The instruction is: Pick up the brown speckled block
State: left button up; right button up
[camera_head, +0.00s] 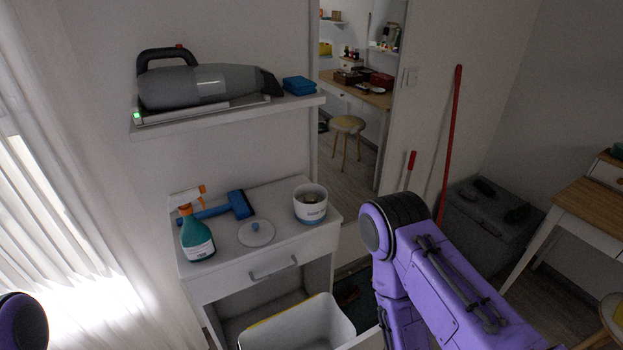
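I cannot clearly make out a brown speckled block. A white round tub (310,206) stands open at the right end of the white cabinet top (272,215), and something small and brownish shows inside it, too small to identify. The tub's round lid (256,234) with a blue knob lies to its left. My purple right arm comes in from the lower right, bends near the cabinet's right side and runs down out of the picture. Its gripper is not visible. Only a bit of my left arm shows at the lower left edge.
A green spray bottle (196,238) and a blue squeegee (222,207) are on the cabinet. Above, a wall shelf (228,112) holds a handheld vacuum (205,86) and a blue folded cloth (299,86). Below is an open white bin (300,326). A grey box (488,221) stands right.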

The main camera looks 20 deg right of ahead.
aim_at(308, 200)
jog(key=z, duration=1.5)
jog(key=i, duration=0.35)
jog(key=u, duration=0.1)
